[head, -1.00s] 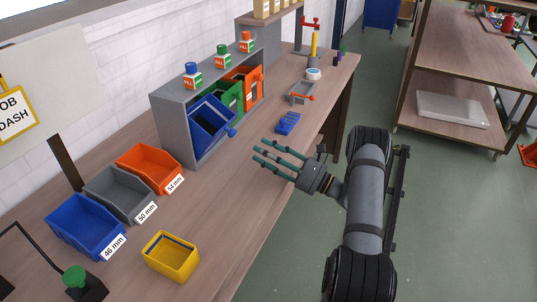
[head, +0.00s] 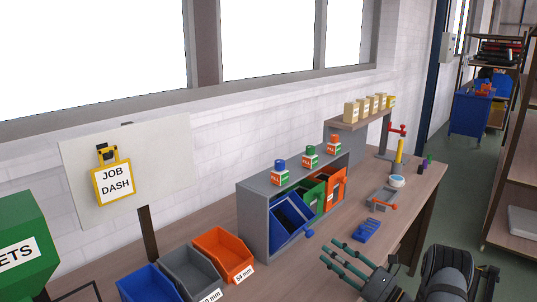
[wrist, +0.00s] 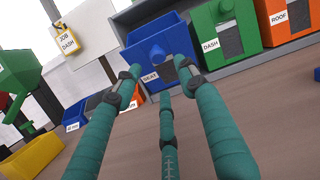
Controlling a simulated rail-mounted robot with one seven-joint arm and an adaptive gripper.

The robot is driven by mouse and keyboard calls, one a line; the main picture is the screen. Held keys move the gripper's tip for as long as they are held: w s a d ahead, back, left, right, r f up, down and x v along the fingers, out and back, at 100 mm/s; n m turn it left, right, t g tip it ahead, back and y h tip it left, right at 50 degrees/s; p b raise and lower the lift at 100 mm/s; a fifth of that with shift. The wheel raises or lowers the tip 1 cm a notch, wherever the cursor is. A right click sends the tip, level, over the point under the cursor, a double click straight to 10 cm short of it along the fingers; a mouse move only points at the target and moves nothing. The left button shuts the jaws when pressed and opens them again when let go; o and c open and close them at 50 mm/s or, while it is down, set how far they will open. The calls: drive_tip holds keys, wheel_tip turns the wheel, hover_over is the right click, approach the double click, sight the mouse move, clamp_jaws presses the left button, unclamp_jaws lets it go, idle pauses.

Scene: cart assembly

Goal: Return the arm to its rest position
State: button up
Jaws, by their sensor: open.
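My gripper (head: 352,262) shows at the lower right of the head view, with its green fingers spread and nothing between them. It hangs over the front part of the wooden workbench (head: 402,222), in front of the grey shelf unit. My arm (head: 446,275) reaches up from the bottom edge. In the wrist view my gripper (wrist: 160,85) points towards the blue tilted bin (wrist: 155,58) labelled SEAT, apart from it. The green bin (wrist: 222,35) labelled DASH and the orange bin (wrist: 287,18) labelled ROOF stand beside it.
Open blue (head: 150,284), grey (head: 190,272) and orange (head: 224,252) bins stand on the bench at left. A blue part (head: 367,231) lies near my gripper. A yellow bin (wrist: 32,158) shows in the wrist view. The floor (head: 466,220) right of the bench is clear.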

drive_tip(key=x, duration=0.8)
drive_tip(key=shift+r, duration=0.15)
drive_tip(key=shift+a, duration=0.1)
